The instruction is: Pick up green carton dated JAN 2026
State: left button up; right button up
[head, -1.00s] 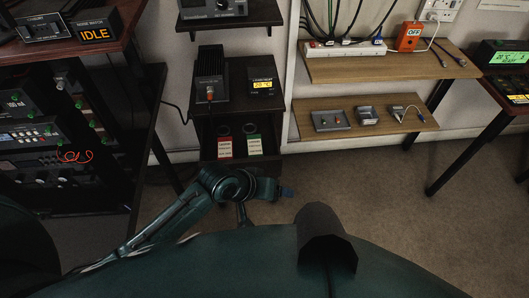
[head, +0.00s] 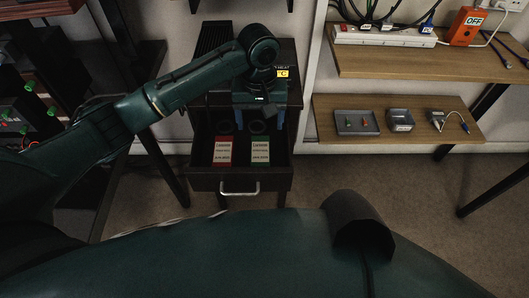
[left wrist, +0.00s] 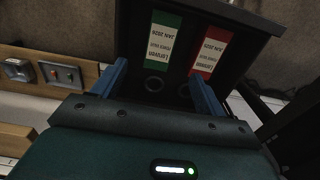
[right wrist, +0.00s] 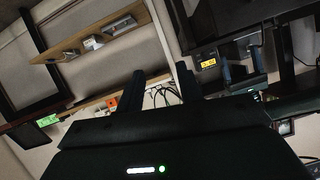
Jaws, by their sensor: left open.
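The green carton (head: 260,151) stands at the right in an open black drawer, with a white label. The red carton (head: 223,151) stands to its left. In the left wrist view, the green carton (left wrist: 163,45) and red carton (left wrist: 210,53) appear upside down; the green label's small print seems to read JAN 2026. My left gripper (head: 260,118) is open and empty, pointing down above the back of the drawer. In the left wrist view, its blue fingers (left wrist: 158,75) are spread below the green carton, apart from it. My right gripper (right wrist: 161,80) is open and empty, away from the drawer.
The drawer front (head: 240,181) has a pale handle. The drawer's cabinet has dark equipment on top, partly hidden by my left arm. Wooden shelves (head: 450,120) with small devices are at the right. A dark rack stands left. Carpet is clear in front.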

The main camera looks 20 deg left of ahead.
aim_at(260, 151)
pick_arm(q)
jog(key=f+b, duration=0.1)
jog(key=f, duration=0.7)
jog(key=f+b, duration=0.1)
jog(key=f, duration=0.4)
jog(key=shift+s+b, duration=0.25)
jog(key=shift+b, duration=0.05)
jog(key=shift+c, duration=0.3)
jog(key=shift+r, duration=0.1)
jog(key=c, duration=1.1)
